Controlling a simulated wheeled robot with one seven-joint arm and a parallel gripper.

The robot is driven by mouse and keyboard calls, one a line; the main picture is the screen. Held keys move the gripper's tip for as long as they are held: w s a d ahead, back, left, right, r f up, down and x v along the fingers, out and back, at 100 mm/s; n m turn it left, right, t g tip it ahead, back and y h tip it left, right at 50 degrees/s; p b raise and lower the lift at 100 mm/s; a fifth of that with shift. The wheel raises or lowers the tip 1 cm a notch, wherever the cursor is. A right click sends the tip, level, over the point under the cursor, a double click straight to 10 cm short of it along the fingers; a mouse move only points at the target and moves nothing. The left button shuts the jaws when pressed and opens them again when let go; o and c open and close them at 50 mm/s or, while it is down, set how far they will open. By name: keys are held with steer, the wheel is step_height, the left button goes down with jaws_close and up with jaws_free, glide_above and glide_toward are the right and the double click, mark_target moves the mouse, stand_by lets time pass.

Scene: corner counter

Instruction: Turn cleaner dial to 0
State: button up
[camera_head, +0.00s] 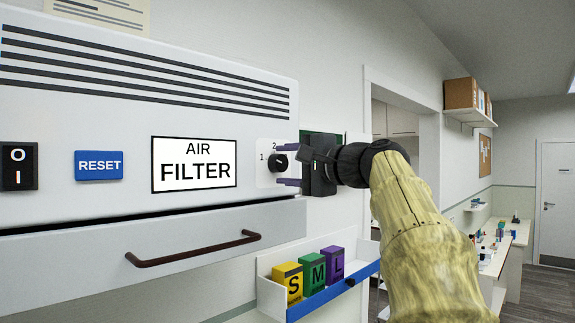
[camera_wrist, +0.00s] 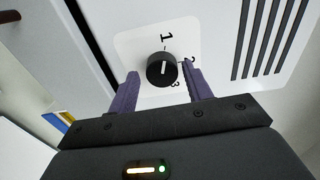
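The black dial (camera_head: 278,163) sits on a pale square plate at the right end of the white air filter's front. In the wrist view the dial (camera_wrist: 155,75) has a white line on its face, and 1, 2 and 3 are printed around it. Which number the line points to is not clear, and no 0 can be made out. My gripper (camera_head: 287,168) is at the dial, its purple fingers on either side of it. In the wrist view the gripper (camera_wrist: 159,72) is open, with a gap between each finger and the dial.
Left of the dial are the AIR FILTER label (camera_head: 194,164), a blue RESET button (camera_head: 99,165) and a black rocker switch (camera_head: 19,166). A drawer handle (camera_head: 194,249) juts out below. A wall tray (camera_head: 318,290) with S, M and L boxes hangs below my gripper.

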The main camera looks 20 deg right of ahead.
steer(key=shift+o, duration=0.3)
steer(key=shift+r, duration=0.1)
steer(key=b+v, duration=0.5)
steer(key=v, duration=1.2)
steer(key=shift+s, duration=0.25)
steer(key=shift+d, duration=0.1)
